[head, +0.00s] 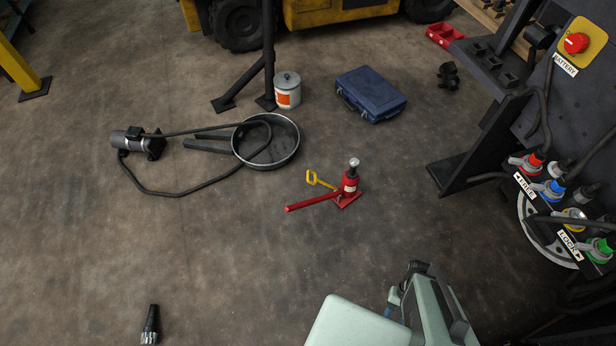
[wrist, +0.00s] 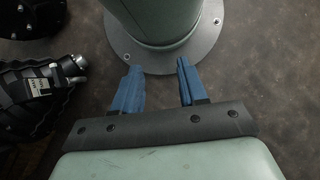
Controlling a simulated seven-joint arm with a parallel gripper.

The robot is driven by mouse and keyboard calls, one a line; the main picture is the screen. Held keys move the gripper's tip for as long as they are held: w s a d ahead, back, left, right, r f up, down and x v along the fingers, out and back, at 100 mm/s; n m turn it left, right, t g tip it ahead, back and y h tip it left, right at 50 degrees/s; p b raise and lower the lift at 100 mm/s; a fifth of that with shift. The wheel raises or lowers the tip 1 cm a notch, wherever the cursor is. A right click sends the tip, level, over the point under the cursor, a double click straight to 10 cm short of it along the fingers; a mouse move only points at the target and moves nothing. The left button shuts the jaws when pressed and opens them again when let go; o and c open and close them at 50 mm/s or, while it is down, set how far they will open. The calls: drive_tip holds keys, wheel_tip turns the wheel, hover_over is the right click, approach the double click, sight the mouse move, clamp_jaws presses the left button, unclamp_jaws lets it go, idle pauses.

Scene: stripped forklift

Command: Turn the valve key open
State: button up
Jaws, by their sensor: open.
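A yellow key with a loop handle (head: 318,179) sticks out to the left of the red bottle jack (head: 350,184) in the head view, low above the floor. It seems to join the jack's side, but the joint is too small to make out. The jack stands upright with its red lever (head: 312,201) reaching left. My gripper (wrist: 158,74) shows in the wrist view with two blue fingers apart and nothing between them. In the head view my pale green arm is at the bottom, well apart from the key. The wrist view does not show the key or jack.
A black pan (head: 290,155) with a hose lies left of the jack. A dark panel with coloured connectors (head: 552,190) stands at right. The floor around the jack's front is clear.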

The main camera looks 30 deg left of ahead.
drive_tip(key=w+a+n+t+h, duration=0.2)
drive_tip(key=w+a+n, duration=0.3)
drive_tip(key=a, duration=0.4)
drive_tip(key=n+t+y, duration=0.1)
drive_tip(key=n+t, duration=0.1)
drive_tip(key=t, duration=0.8)
approach(308, 176)
drive_tip(key=s+d+v, duration=0.1)
drive_tip(key=v, duration=0.5)
drive_tip(key=shift+w+m, duration=0.6)
drive_tip(key=shift+m, duration=0.4)
drive_tip(key=shift+y, duration=0.3)
drive_tip(key=x, duration=1.4)
drive_tip(key=shift+s+a, duration=0.1)
drive_tip(key=shift+a, duration=0.15)
clamp_jaws()
